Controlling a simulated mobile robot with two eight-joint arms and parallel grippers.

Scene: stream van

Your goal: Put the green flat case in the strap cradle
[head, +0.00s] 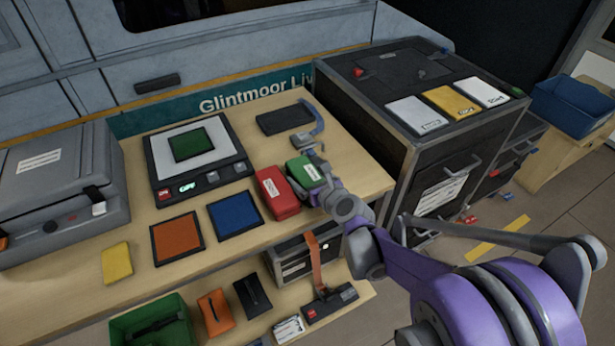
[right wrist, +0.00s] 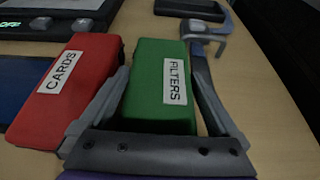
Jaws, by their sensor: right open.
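The green flat case (head: 304,171), labelled FILTERS, lies on the wooden table beside a red case. It also shows in the right wrist view (right wrist: 160,95). My right gripper (right wrist: 158,72) is open, with one finger on each side of the green case; whether the fingers touch it I cannot tell. The head view shows this gripper (head: 313,180) at the case, partly covering it. My left gripper is not in view.
The red case (head: 277,193), labelled CARDS, lies close left of the green one. A grey curved holder (head: 305,139) and black tray (head: 285,120) are behind. A scale-like device (head: 200,160) and orange (head: 178,238) and blue (head: 235,215) squares lie left. A black cabinet (head: 420,120) stands right.

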